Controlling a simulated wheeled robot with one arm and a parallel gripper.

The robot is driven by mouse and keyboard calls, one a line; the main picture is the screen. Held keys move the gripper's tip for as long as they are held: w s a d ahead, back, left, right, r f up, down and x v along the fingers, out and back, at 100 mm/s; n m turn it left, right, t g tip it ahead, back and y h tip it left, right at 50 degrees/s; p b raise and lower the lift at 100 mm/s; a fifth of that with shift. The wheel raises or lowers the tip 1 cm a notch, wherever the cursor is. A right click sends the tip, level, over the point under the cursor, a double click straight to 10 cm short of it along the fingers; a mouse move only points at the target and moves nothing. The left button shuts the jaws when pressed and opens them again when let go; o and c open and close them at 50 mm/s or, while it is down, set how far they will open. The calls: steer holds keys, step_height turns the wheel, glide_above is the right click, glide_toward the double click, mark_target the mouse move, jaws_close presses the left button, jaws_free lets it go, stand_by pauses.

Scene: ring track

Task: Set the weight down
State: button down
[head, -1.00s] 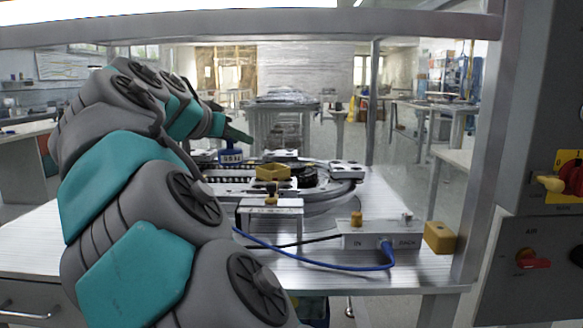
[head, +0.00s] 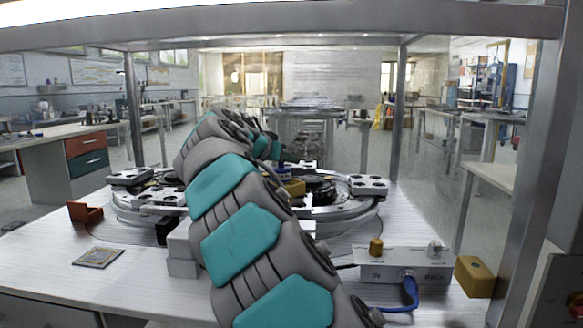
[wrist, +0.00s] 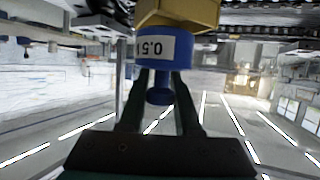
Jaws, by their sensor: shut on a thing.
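The weight is a blue cylinder with a white "0.5" label and a knob; it fills the upper middle of the wrist view (wrist: 165,48). My gripper (wrist: 160,84) is shut on its knob. In the head view only a bit of the blue weight (head: 283,173) shows behind my arm, just above a yellow tray (head: 293,187) on the ring track (head: 335,211). In the wrist view, which looks inverted, the yellow tray (wrist: 180,13) lies right against the weight's far end. I cannot tell whether they touch.
A grey box (head: 405,265) with a yellow knob and blue cable stands at the front right, beside a yellow block (head: 473,277). Metal frame posts (head: 399,110) enclose the table.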

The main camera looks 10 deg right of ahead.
steer(key=w+d, duration=0.1)
steer(key=w, duration=0.1)
steer(key=w+d, duration=0.1)
steer(key=shift+w+p, duration=0.35)
steer(key=shift+f, duration=1.9)
steer(key=shift+f, duration=0.1)
steer(key=c, duration=0.6)
jaws_free()
steer(key=b+v, duration=0.1)
steer(key=v, duration=1.1)
steer(key=shift+b, duration=0.3)
